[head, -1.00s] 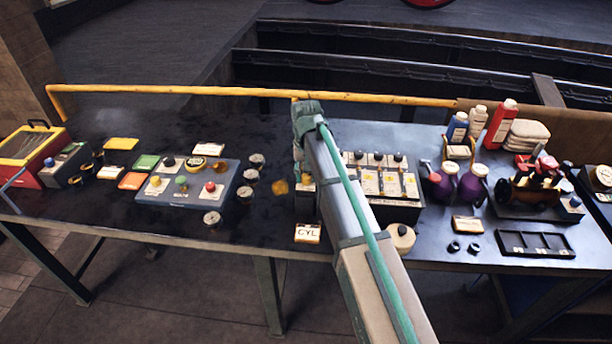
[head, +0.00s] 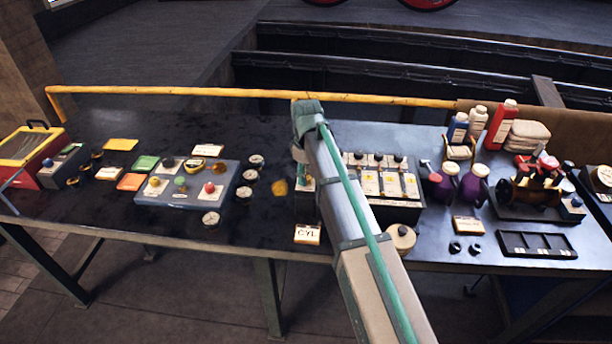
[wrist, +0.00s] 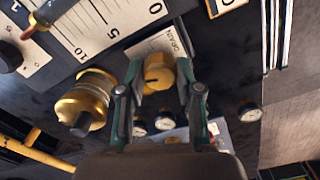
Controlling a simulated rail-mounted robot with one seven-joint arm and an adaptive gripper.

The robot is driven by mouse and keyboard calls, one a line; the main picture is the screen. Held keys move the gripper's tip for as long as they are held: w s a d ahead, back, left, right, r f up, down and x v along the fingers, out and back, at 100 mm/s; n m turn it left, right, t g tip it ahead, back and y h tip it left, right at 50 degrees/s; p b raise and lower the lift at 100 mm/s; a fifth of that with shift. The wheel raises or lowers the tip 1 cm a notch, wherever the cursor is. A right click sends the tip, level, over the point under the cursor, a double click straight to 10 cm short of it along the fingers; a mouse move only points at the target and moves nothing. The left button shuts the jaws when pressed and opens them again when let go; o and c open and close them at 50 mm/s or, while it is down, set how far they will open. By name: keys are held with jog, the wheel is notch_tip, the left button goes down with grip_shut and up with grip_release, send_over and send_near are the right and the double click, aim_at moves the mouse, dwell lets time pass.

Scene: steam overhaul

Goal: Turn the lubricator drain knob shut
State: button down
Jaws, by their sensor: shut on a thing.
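The drain knob (wrist: 159,72) is a brass knob with a dark line on its face, seen in the wrist view beside a plate lettered DRAIN (wrist: 170,44). My gripper (wrist: 160,88) has its two fingers on either side of the knob and is shut on it. In the head view my arm hides the knob and the gripper's fingertips.
A larger brass fitting (wrist: 84,102) sits close to the knob in the wrist view. A CYL card (head: 307,235) and a round tin (head: 401,238) lie near the arm. Small dials (head: 250,176) and a blue-grey button panel (head: 188,186) stand to the left.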

jog(key=shift+n, duration=1.6)
jog(key=c, duration=0.8)
grip_release()
jog(key=shift+o, duration=0.2)
notch_tip(320, 180, up, 12)
jog(key=shift+a, duration=0.1)
